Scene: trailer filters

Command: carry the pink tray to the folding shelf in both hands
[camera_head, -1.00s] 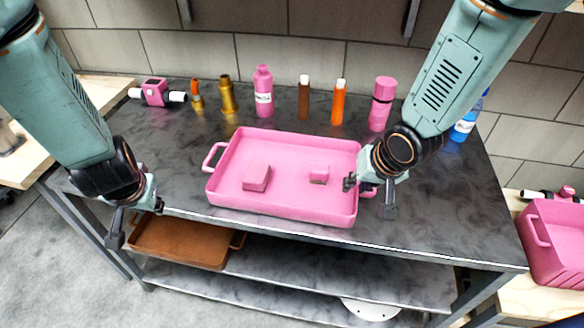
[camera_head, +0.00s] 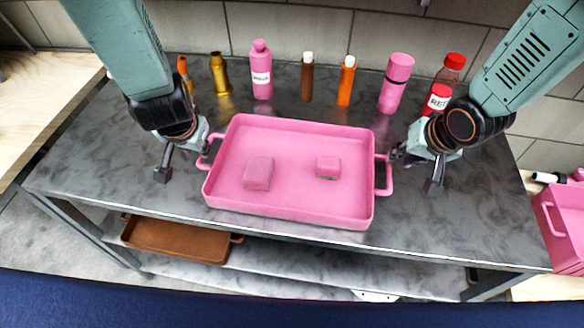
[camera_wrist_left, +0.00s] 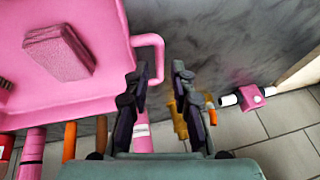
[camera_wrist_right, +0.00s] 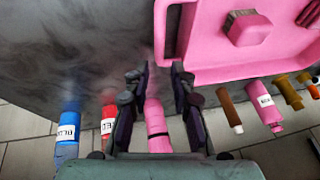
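The pink tray (camera_head: 290,210) rests on the dark metal table, with a handle at each short end and two pink blocks, (camera_head: 258,173) and (camera_head: 328,167), inside. My left gripper (camera_head: 190,155) is open and empty beside the left handle (camera_head: 207,152); in the left wrist view that handle (camera_wrist_left: 160,50) lies just ahead of the left gripper's fingertips (camera_wrist_left: 158,72). My right gripper (camera_head: 402,155) is open just right of the right handle (camera_head: 388,176). In the right wrist view that handle (camera_wrist_right: 160,30) is close to the right gripper's fingertips (camera_wrist_right: 160,68). I cannot identify the folding shelf.
Bottles stand along the table's back, including a pink one (camera_head: 261,70), an orange one (camera_head: 346,82) and a red one (camera_head: 441,85). A brown tray (camera_head: 175,240) lies on the lower shelf. A pink bin (camera_head: 562,225) is at right. Bare tabletop (camera_head: 460,215) lies at front right.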

